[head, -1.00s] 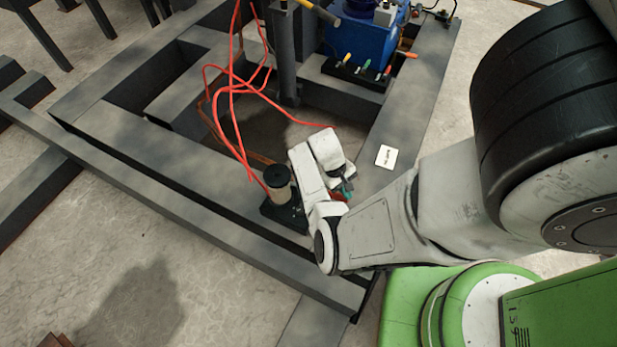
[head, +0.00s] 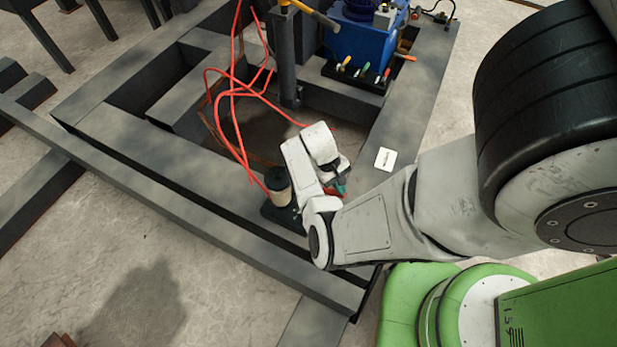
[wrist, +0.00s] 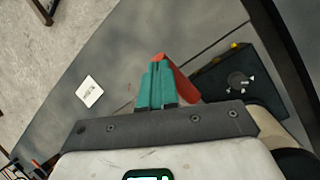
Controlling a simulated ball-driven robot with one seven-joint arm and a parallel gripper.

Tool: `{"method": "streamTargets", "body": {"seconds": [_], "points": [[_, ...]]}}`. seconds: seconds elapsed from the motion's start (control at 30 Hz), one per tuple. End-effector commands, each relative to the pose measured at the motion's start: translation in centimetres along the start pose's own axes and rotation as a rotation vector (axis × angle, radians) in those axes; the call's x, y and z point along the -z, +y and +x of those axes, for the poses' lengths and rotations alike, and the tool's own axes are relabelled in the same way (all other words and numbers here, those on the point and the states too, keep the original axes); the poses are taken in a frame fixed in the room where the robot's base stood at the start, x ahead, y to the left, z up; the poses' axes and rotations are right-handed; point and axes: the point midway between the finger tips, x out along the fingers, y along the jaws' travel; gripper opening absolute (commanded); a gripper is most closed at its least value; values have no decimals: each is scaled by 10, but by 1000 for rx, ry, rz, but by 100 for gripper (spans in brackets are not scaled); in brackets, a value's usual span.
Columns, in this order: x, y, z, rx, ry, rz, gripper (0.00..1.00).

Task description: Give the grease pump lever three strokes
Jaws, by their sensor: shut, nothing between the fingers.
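The grease pump (head: 279,196) stands on the dark steel frame, a pale cylinder with a black cap on a black base. Part of its black base (wrist: 228,80) shows at the right in the wrist view. My gripper (head: 341,189) is just right of the pump, with teal fingertips pointing down; they are shut together in the wrist view (wrist: 156,84). A red part, apparently the lever (wrist: 180,80), lies just behind and right of the fingertips. Only a little red (head: 333,193) shows beside them in the head view. Contact with it cannot be told; my wrist hides much of it.
Red hoses (head: 235,115) loop up from the pump's left side. A dark post (head: 287,60) and a blue unit (head: 357,43) with a row of coloured handles stand beyond. A white card (head: 385,159) lies on the frame to the right.

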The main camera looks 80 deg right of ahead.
Motion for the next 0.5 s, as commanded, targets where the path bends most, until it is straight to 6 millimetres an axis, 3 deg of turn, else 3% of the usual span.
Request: {"method": "streamTargets", "body": {"seconds": [0.5], "points": [[8,-4,-59,0,1,1,0]]}}
